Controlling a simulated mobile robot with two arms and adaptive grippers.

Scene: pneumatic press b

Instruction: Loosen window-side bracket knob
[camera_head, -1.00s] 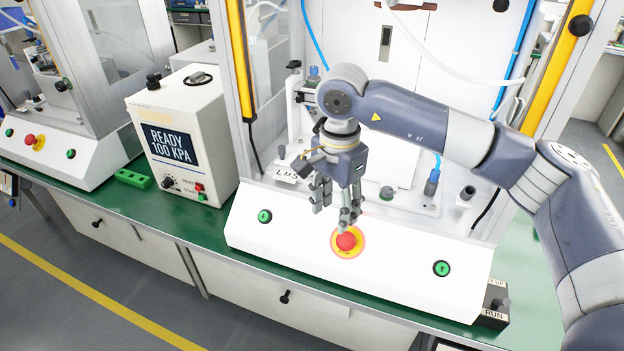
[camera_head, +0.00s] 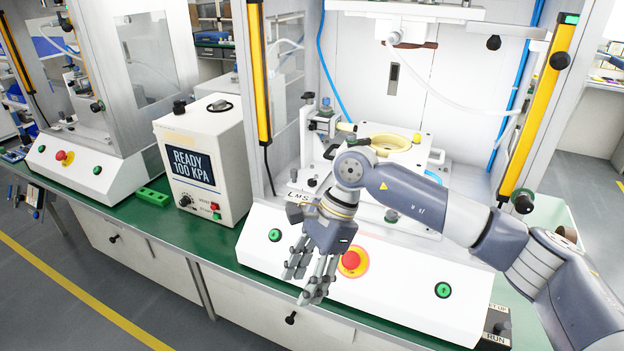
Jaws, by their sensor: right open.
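Black knobs sit on the brackets of the press's yellow light bars: an upper right knob (camera_head: 560,61) and a lower right knob (camera_head: 523,203) by the right bar (camera_head: 543,110). Another dark knob (camera_head: 308,97) stands near the left bar (camera_head: 258,75). I cannot tell which one is the window-side bracket knob. My right gripper (camera_head: 305,282) is open and empty, fingers pointing down. It shows in front of the white control panel (camera_head: 400,280), left of the red button, apart from all these knobs. My left gripper is not in view.
The red emergency button (camera_head: 351,261) is close beside my right fingers. A pressure box (camera_head: 205,150) reading "READY 100 KPA" stands to the left. A cream ring fixture (camera_head: 390,143) is inside the press. A small switch box (camera_head: 497,325) sits at the front right.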

